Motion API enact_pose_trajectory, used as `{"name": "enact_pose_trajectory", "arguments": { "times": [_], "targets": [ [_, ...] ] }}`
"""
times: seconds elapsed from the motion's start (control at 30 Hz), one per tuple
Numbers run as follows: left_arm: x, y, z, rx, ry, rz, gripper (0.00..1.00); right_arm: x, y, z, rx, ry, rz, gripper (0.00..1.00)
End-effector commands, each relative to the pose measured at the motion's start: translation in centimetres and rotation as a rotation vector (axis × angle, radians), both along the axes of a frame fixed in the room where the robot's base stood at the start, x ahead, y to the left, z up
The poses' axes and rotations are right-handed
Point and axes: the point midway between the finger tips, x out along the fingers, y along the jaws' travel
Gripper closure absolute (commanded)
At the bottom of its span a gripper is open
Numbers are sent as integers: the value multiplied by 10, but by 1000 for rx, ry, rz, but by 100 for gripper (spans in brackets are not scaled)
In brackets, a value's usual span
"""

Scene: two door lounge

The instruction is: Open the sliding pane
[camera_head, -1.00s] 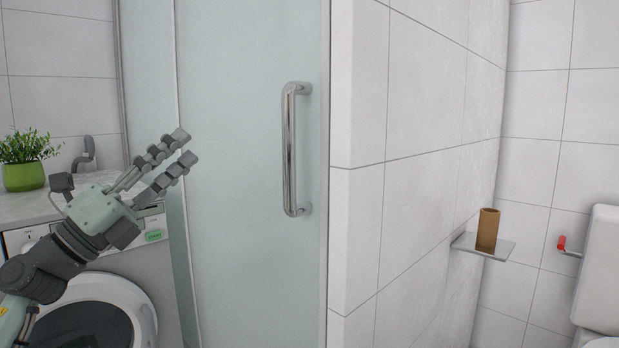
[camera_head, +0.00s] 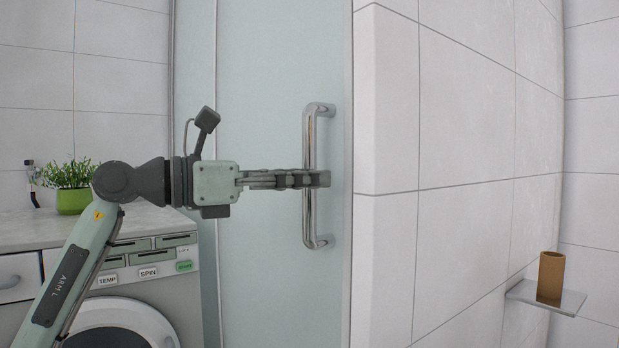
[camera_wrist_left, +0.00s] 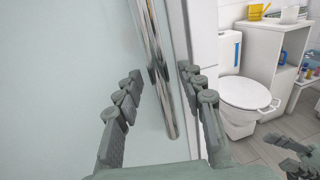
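The sliding pane (camera_head: 265,270) is a pale frosted glass panel with a vertical chrome bar handle (camera_head: 310,220) near its right edge. The pane fills the left of the left wrist view (camera_wrist_left: 60,60). My left gripper (camera_head: 318,179) is level with the middle of the handle, its fingers pointing right across it. In the left wrist view the bar (camera_wrist_left: 153,40) runs between the two spread fingers, with a gap on each side. Part of my right gripper (camera_wrist_left: 302,160) shows at the lower right there, cut off by the frame.
A tiled wall (camera_head: 450,180) stands right of the pane, with a small shelf (camera_head: 570,300) holding a brown cup (camera_head: 551,278). A washing machine (camera_head: 125,325) under a counter with a potted plant (camera_head: 73,190) is at left. A toilet (camera_wrist_left: 248,92) shows in the wrist view.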

Motion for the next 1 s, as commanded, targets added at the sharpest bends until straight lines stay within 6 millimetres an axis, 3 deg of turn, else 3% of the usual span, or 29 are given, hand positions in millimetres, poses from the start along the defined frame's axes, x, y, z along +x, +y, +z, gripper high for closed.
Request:
{"name": "enact_pose_trajectory", "arguments": {
  "times": [0.4,0.7,1.0],
  "targets": [
    [4,-10,0,-1,0,0,62,0,0,-1,-1,3,0,60],
    [4,-9,0,-1,0,0,99,0,0,-1,-1,4,0,60],
    [4,-9,0,0,0,0,100,0,0,-1,-1,4,0,60]
  ]
}}
